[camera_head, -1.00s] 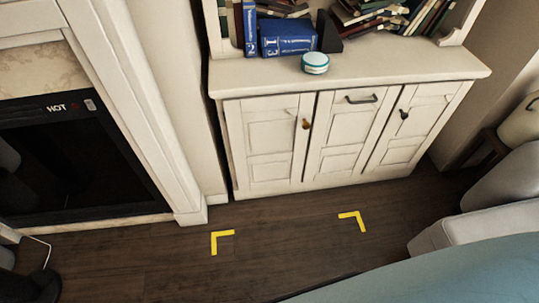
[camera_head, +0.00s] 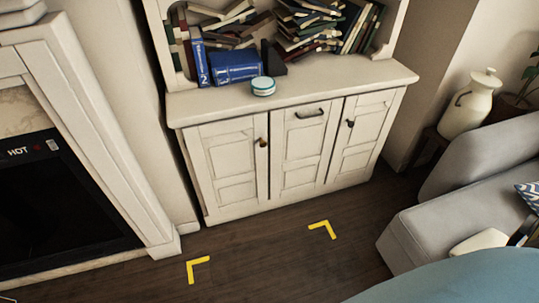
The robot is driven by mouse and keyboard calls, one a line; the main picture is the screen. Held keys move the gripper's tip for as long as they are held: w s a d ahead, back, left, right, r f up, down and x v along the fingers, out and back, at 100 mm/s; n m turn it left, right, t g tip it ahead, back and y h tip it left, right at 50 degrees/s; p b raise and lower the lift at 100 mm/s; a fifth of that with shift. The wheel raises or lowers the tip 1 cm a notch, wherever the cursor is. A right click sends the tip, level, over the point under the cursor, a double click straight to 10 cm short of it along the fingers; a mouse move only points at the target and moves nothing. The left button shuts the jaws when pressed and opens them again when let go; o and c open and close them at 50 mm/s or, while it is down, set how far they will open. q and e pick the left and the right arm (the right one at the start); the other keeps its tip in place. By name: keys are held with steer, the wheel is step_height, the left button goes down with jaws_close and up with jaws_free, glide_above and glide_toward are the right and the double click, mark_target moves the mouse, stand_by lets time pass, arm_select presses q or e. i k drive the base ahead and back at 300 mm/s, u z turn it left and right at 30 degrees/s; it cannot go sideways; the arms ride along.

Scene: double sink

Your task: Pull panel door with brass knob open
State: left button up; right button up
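The panel door with the brass knob (camera_head: 231,165) is the left door of a cream cabinet, and it looks shut. Its brass knob (camera_head: 262,142) sits near the door's upper right edge. To its right are a middle panel with a dark bar handle (camera_head: 310,114) and a right door (camera_head: 357,137) with a dark knob (camera_head: 350,123). Neither of my grippers shows in the head view.
Books and a round tin (camera_head: 263,86) rest on the cabinet top. A fireplace (camera_head: 60,200) stands at left, a grey sofa (camera_head: 450,200) at right. Yellow corner marks (camera_head: 199,268) lie on the clear wooden floor (camera_head: 260,255) before the cabinet.

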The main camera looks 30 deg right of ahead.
mark_target(228, 156)
steer(key=u, duration=0.8)
steer(key=i, duration=0.8)
steer(key=z, duration=0.85)
steer(key=i, duration=0.4)
steer(key=z, duration=0.4)
